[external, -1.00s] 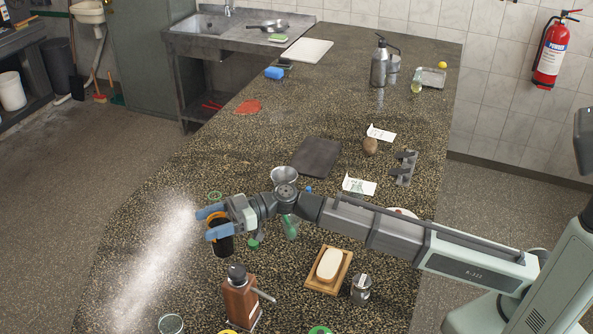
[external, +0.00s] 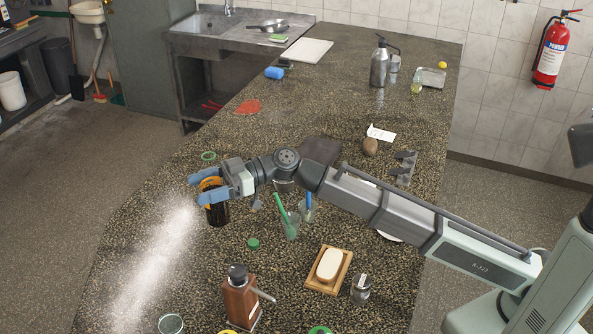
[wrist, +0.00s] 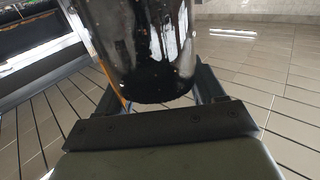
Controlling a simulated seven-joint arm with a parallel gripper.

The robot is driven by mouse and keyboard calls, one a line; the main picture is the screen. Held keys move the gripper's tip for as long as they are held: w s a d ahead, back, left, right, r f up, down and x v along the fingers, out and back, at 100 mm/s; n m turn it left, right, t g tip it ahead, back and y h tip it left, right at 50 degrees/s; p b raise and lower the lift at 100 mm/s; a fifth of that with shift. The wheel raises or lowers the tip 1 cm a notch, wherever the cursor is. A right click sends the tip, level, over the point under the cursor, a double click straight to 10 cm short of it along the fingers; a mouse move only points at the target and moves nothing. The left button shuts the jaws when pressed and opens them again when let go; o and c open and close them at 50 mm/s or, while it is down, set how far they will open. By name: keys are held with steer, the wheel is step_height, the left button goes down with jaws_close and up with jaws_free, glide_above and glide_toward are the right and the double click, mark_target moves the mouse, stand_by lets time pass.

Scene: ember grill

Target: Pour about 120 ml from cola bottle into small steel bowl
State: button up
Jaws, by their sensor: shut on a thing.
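The cola bottle (external: 217,213) is dark with an orange part near its top in the external view. My gripper (external: 205,194) is shut on it and holds it at the left part of the counter. In the wrist view the bottle's dark glossy body (wrist: 145,55) fills the space between my fingers; its mouth is not clear. The small steel bowl (external: 284,187) is right of the bottle, mostly hidden behind my arm. A green cap (external: 253,243) lies on the counter in front.
A glass with a green brush (external: 290,226) stands just right of the bottle. A brown soap dispenser (external: 240,298), soap on a wooden tray (external: 329,265) and a small jar (external: 361,288) stand nearer. A green ring (external: 208,156) lies behind my gripper. The left counter has glare.

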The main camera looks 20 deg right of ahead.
steer(key=w+d+m+t+h, duration=0.1)
steer(key=w+d+m+t, duration=0.25)
steer(key=w+d, duration=0.8)
steer(key=w+d+f+m+t+h, duration=0.1)
steer(key=w+d+m+t+h, duration=0.3)
steer(key=w+d, duration=0.8)
steer(key=w+d+m+t+y, duration=0.15)
steer(key=w+d+t, duration=0.45)
steer(key=d, duration=1)
step_height(320, 180, down, 17)
steer(key=shift+w+g+h, duration=0.35)
steer(key=shift+w+h, duration=0.05)
steer(key=shift+h, duration=0.05)
steer(key=shift+n, duration=0.4)
